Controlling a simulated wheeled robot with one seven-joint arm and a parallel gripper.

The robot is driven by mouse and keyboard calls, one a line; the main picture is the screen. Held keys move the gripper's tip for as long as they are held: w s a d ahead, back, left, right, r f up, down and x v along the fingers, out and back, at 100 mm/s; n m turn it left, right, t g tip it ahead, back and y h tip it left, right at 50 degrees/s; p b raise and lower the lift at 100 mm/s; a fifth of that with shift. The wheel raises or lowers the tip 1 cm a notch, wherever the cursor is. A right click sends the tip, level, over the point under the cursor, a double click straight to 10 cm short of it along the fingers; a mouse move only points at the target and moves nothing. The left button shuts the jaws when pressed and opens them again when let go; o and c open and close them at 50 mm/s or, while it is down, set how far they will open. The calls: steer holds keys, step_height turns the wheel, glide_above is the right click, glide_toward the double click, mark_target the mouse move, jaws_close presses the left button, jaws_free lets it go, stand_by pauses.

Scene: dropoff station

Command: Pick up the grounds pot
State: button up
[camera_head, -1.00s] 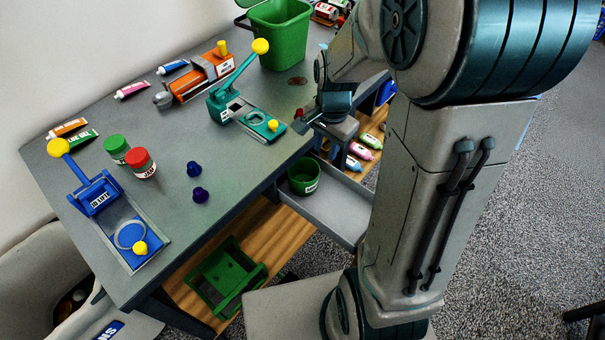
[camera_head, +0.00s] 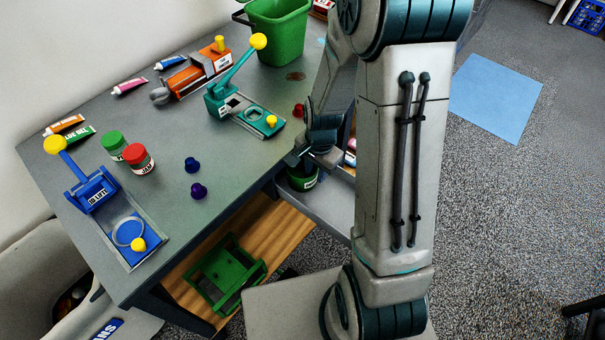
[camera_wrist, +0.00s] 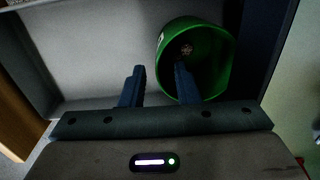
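The grounds pot appears to be the green pot (camera_head: 303,183) with a white label, standing in a grey open drawer (camera_head: 333,207) below the table's edge. My gripper (camera_head: 296,160) is just above it and hides part of its top. In the wrist view the pot (camera_wrist: 212,34) shows its open mouth, with something small and pale inside. My gripper's fingers (camera_wrist: 159,68) are apart with nothing between them but the drawer floor and the pot's left edge. The right finger overlaps the pot's mouth; the left finger is outside it. I cannot tell whether either touches it.
The table (camera_head: 235,165) carries a blue press (camera_head: 95,190), a teal press (camera_head: 230,100), an orange machine (camera_head: 198,75), jars and tubes. A green bin (camera_head: 280,32) stands at the back. Drawer walls surround the pot.

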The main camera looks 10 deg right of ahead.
jaws_close()
steer(key=shift+r, duration=0.15)
